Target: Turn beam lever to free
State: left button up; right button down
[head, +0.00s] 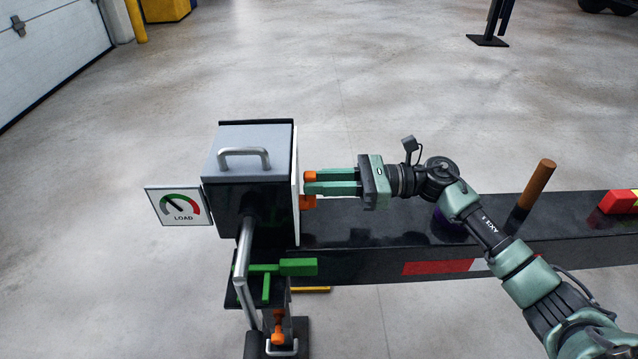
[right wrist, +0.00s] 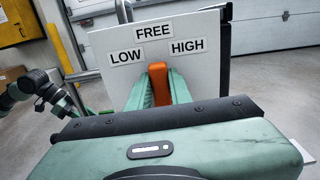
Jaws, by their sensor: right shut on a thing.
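The beam lever (right wrist: 158,84) is orange and sits on a white plate (right wrist: 100,45) on the side of a dark box (head: 240,190). In the right wrist view it stands upright, its upper end just below the FREE label (right wrist: 154,31). The LOW label (right wrist: 126,57) is to its left and the HIGH label (right wrist: 188,47) to its right. My right gripper (head: 308,184) is shut on the lever, coming from the right in the head view. The fingers cover part of the lever. My left gripper is not seen in the head view.
A LOAD dial (head: 181,205) hangs left of the box, with its needle toward the upper left. A grey bent bar (head: 244,255) and a green handle (head: 297,267) are below. A dark beam (head: 370,225) runs right, with a wooden peg (head: 537,185) on it.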

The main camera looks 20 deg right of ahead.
dwell(0.4)
jog(key=c, duration=1.3)
grip_release()
jog(key=shift+d, duration=0.1)
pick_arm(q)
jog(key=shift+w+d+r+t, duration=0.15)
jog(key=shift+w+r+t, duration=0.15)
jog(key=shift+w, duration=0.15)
pick_arm(e)
jog(key=v, duration=0.7)
jog(key=shift+s+d, duration=0.1)
jog(key=shift+d, duration=0.25)
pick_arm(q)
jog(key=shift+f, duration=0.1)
